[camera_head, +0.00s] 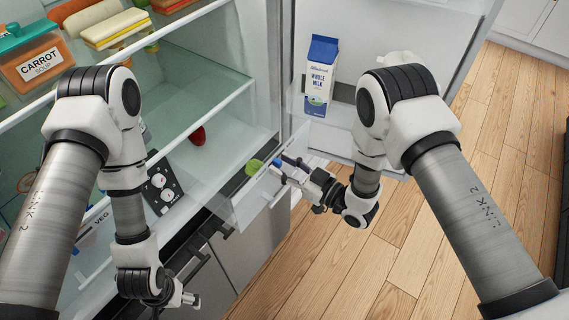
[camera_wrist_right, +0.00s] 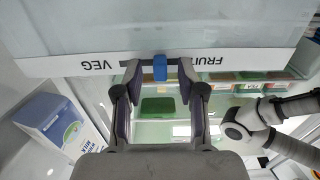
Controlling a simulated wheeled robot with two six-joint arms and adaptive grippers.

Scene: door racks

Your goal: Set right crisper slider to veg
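The right crisper drawer (camera_head: 252,208) is clear and stands out of the fridge at the centre of the head view. In the right wrist view its white label strip (camera_wrist_right: 50,66) reads VEG at left and FRUIT at right, upside down. The blue slider (camera_wrist_right: 160,67) sits between the two words. My right gripper (camera_wrist_right: 159,75) is open at the strip, one finger on each side of the slider, with gaps showing. The right gripper also shows at the drawer front in the head view (camera_head: 283,170). My left gripper (camera_head: 186,298) hangs low at left, its fingers unclear.
A left crisper has a VEG label (camera_head: 102,217) and stands behind my left arm. A milk carton (camera_head: 320,76) stands in the door shelf (camera_head: 340,133). A green item (camera_head: 254,167) is by the drawer, and a red fruit (camera_head: 198,136) is further left. Wooden floor (camera_head: 400,240) is free at right.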

